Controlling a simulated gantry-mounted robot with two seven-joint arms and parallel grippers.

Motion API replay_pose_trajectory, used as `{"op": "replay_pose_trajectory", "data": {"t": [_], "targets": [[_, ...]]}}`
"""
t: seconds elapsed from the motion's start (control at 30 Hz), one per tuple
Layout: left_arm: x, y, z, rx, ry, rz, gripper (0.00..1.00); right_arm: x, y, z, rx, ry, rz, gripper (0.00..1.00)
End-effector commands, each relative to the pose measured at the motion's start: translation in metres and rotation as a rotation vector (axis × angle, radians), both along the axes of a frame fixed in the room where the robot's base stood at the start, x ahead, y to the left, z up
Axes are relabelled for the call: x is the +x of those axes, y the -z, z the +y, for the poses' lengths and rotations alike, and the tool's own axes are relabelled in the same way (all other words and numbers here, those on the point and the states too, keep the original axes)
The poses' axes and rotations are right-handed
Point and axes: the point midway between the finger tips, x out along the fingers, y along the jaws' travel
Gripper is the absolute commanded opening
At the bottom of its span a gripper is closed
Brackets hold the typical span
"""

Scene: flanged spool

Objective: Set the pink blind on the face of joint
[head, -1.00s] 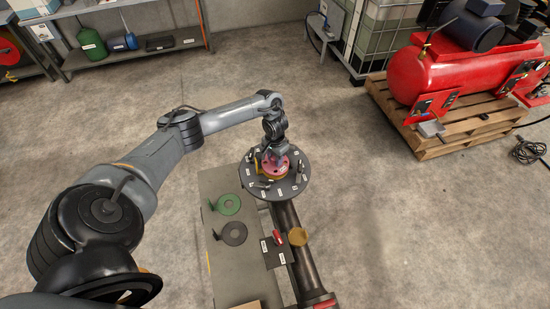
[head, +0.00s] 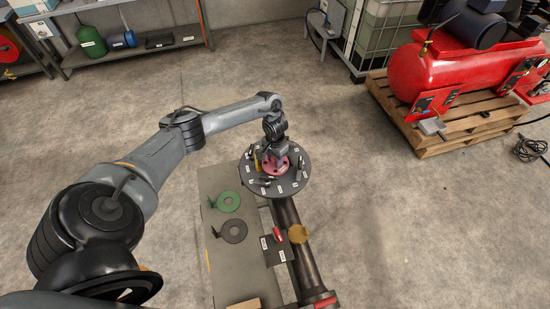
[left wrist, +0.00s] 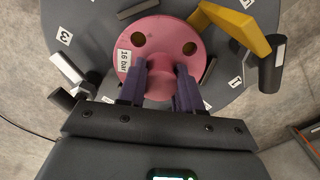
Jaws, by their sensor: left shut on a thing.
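The pink blind (head: 274,170) is a round disc with bolt holes, a "16 bar" label and a central knob; it also shows in the left wrist view (left wrist: 183,66). My left gripper (left wrist: 160,82) is shut on the knob with purple fingers either side, and it shows in the head view (head: 275,160). The blind is low over the middle of the joint's dark round flange face (head: 285,188), roughly flat. I cannot tell whether it touches. The flange carries numbered labels and several small upright parts around its rim. My right gripper is not in view.
A yellow part (left wrist: 238,26) stands close beside the blind. A dark pipe (head: 308,270) runs from the flange toward the front. A red compressor stands on a pallet (head: 440,145).

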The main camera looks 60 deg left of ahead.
Motion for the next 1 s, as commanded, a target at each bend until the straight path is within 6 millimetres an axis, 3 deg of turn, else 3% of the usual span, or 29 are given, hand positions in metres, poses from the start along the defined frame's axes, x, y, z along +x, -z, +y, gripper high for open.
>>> {"op": "replay_pose_trajectory", "data": {"t": [0.13,0.17,0.37,0.73,1.0], "targets": [[0.001,-0.001,0.000,0.000,-0.001,-0.003,0.00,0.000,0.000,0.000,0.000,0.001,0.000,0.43],[0.001,-0.001,0.000,0.000,-0.001,-0.003,0.36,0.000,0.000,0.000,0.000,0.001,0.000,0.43],[0.001,-0.001,0.000,0.000,0.000,-0.002,0.64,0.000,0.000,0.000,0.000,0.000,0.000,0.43],[0.000,-0.004,0.000,0.000,0.000,0.001,0.64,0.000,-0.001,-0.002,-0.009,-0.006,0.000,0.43],[0.001,-0.041,0.001,0.001,0.001,-0.004,0.64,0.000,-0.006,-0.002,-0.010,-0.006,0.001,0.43]]}}
